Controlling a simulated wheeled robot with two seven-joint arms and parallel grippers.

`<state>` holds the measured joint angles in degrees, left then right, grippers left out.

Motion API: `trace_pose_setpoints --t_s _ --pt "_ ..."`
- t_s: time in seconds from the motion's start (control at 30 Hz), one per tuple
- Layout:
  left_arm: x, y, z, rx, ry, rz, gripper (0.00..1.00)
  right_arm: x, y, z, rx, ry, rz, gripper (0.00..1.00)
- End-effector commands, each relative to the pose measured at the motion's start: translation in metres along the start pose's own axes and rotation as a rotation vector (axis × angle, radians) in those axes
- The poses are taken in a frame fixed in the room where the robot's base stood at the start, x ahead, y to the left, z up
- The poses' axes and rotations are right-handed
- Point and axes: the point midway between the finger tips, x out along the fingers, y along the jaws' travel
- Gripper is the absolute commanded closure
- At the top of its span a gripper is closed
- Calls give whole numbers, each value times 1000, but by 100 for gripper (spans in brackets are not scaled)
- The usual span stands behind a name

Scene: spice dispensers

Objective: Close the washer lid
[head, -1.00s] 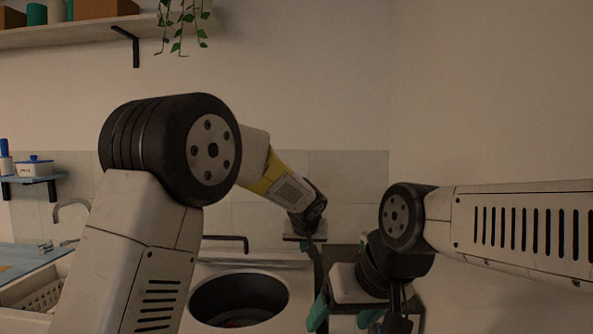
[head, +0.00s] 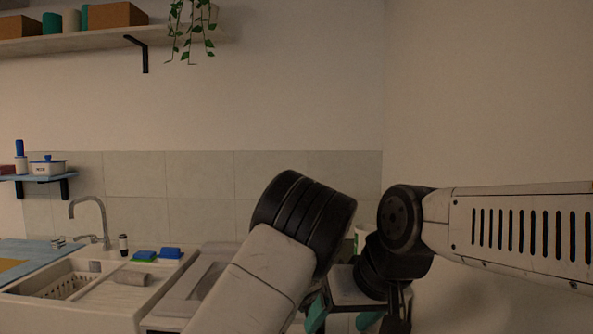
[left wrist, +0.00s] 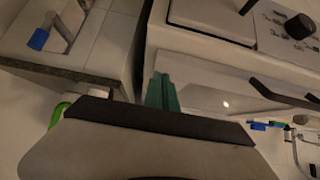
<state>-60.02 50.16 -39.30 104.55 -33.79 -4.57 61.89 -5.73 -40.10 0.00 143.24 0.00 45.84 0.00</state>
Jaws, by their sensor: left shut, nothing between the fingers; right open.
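The washer (head: 160,318) stands right of the sink, largely hidden behind my left arm. A flat grey panel, apparently its lid (head: 203,285), shows left of that arm; it looks lowered, but I cannot tell whether it is fully shut. No dark drum opening shows. The left wrist view shows a white glossy surface with a dark bar handle (left wrist: 285,97). My left gripper (left wrist: 163,90) shows there as green fingers, shut and empty, near the white surface; contact is unclear. In the head view it is hidden by its arm. My right gripper (head: 342,318) is open and empty at the bottom.
The sink (head: 75,285) with a tap (head: 90,210) lies to the left; blue sponges (head: 168,253) lie beside it. The tiled wall (head: 200,180) stands behind. A shelf (head: 90,35) with a hanging plant is above. A black knob (left wrist: 299,27) shows in the left wrist view.

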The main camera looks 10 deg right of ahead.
Motion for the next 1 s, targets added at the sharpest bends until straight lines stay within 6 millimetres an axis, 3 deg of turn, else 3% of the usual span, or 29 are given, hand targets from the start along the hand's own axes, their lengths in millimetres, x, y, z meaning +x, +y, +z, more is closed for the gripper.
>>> trace_pose_setpoints --t_s 0.43,0.87,1.0 --pt "-6 1 -1 -1 1 1 100 0 0 0 0 0 0 27" --pt "-70 1 0 1 1 2 100 0 0 0 0 0 0 27" --pt "-82 -10 -1 -23 -11 -4 100 0 0 0 0 0 0 27"
